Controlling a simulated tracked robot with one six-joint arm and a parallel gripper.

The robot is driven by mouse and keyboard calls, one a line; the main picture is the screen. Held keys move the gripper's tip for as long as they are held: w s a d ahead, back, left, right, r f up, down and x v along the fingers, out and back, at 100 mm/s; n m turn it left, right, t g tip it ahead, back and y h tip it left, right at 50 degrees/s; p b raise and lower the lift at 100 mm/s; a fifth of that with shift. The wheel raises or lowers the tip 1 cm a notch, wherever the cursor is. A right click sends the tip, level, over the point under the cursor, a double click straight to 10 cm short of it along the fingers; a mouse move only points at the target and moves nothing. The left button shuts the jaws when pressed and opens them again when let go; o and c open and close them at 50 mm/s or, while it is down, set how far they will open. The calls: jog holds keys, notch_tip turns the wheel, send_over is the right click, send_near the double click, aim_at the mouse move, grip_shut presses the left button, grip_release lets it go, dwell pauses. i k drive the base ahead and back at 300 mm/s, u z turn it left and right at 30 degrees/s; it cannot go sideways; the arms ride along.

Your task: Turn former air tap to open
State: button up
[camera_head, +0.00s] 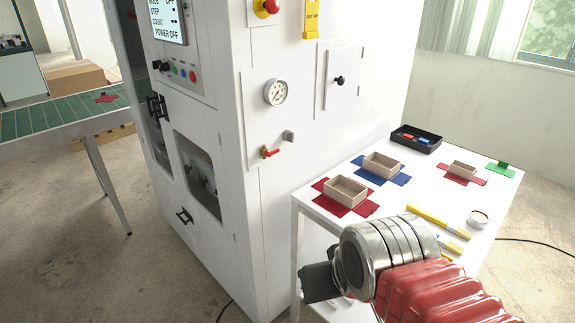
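The former is a tall white cabinet (213,110) at the centre left. Its air tap (269,153) has a small red lever on the cabinet's right-hand side panel, below the round pressure gauge (275,92). The lever looks roughly level, tilted slightly. A grey fitting (288,136) sits just above and right of the tap. My gripper (318,282) is at the lower middle, below and to the right of the tap and well apart from it. Its dark end points left; its fingers are not clear, so I cannot tell whether it is open or shut.
A white table (400,205) stands at the right with several box trays on coloured blanks, a black bin (416,140), a yellow bar (427,214) and a tape roll (478,218). A red emergency button (267,7) is above the gauge. A green conveyor (65,115) is at the left.

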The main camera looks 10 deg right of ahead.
aim_at(268, 155)
jog(key=z, duration=0.1)
jog(key=k, duration=0.1)
jog(key=u, duration=1.05)
jog(key=i, duration=0.45)
